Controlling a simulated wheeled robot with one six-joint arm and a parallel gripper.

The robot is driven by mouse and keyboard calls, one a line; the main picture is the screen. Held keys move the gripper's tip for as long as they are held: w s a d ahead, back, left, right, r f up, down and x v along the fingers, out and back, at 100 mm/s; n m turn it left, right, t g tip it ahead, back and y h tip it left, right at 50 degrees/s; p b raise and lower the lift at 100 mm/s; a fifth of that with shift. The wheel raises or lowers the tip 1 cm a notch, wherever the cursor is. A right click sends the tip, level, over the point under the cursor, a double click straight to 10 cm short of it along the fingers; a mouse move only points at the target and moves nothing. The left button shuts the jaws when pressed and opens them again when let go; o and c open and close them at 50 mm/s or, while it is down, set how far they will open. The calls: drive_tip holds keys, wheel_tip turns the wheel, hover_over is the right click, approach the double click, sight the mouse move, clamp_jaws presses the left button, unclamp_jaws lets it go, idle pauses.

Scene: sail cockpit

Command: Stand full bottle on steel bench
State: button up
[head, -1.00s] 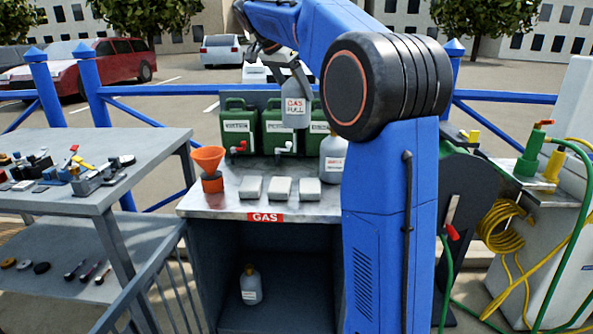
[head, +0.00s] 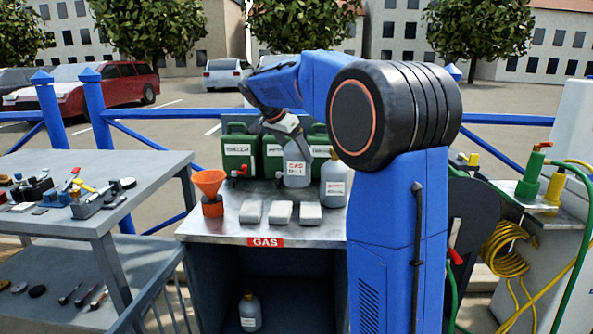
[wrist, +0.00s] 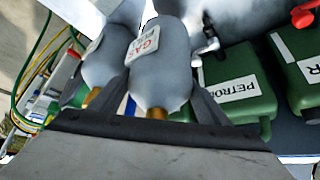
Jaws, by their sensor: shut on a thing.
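The full bottle (head: 297,167), grey and labelled GAS FULL, is upright at the back of the steel bench (head: 225,228). My gripper (head: 290,133) is above it, shut on its neck. In the wrist view, the fingers lie on both sides of the bottle (wrist: 160,65), near its brass-coloured neck. Its base is at or very near the bench top; I cannot tell whether it touches. A second grey bottle (head: 335,183) stands to its right, close by; it shows at left in the wrist view (wrist: 105,62).
Green cans (head: 240,150) stand behind the bottle. An orange funnel (head: 210,184) and grey blocks (head: 281,212) are on the bench's left and front. Another bottle (head: 250,312) is on the shelf below. A tool table (head: 100,225) is at left.

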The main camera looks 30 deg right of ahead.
sight(296, 166)
drive_tip(key=shift+f, duration=2.4)
drive_tip(key=shift+f, duration=0.1)
drive_tip(key=o, duration=1.7)
drive_tip(key=shift+f, duration=0.1)
drive_tip(key=shift+o, duration=0.2)
drive_tip(key=v, duration=1.2)
drive_tip(key=s+a+f+n+t+y, duration=0.1)
drive_tip(key=s+a+f+n, duration=0.3)
drive_tip(key=s, duration=0.9)
drive_tip(key=s+a+f+n+t+y, duration=0.1)
drive_tip(key=s+a+f+n+y, duration=0.2)
drive_tip(key=s+f+n, duration=0.3)
drive_tip(key=s+a+f+n+t+y, duration=0.1)
drive_tip(key=s+a+f+n, duration=0.4)
drive_tip(key=s+f, duration=0.8)
drive_tip(key=s+y, duration=0.1)
drive_tip(key=s, duration=0.5)
drive_tip(key=shift+s+f+n+t, duration=0.25)
drive_tip(key=shift+s+n+t, duration=0.05)
drive_tip(key=shift+n, duration=0.1)
drive_tip(key=shift+a, duration=0.15)
